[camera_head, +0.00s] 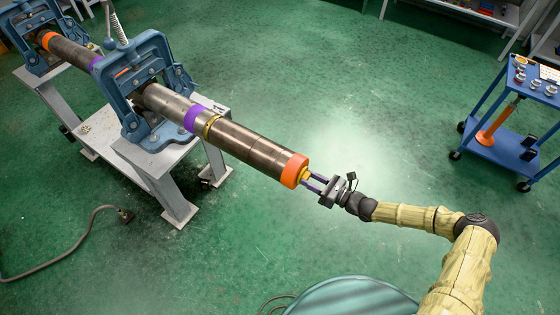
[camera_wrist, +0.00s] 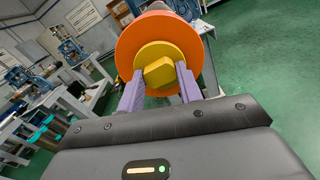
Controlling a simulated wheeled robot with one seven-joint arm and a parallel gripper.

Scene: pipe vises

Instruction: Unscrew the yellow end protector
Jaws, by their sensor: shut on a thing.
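The yellow end protector (camera_head: 305,174) sits at the near end of the long pipe (camera_head: 250,145), inside an orange ring (camera_head: 293,170). In the wrist view the protector (camera_wrist: 159,72) shows as a yellow disc with a raised block in its middle, in front of the orange ring (camera_wrist: 135,45). My gripper (camera_head: 315,182) reaches it from the right, in line with the pipe. Its two purple fingers (camera_wrist: 160,88) lie on either side of the yellow protector and are shut on it. The fingertips are partly hidden, and the thread is out of sight.
Blue pipe vises (camera_head: 140,85) on grey stands (camera_head: 165,165) hold the pipe at the left. A blue cart (camera_head: 510,120) with small parts stands at the right. A cable (camera_head: 60,260) lies on the green floor, which is otherwise largely clear.

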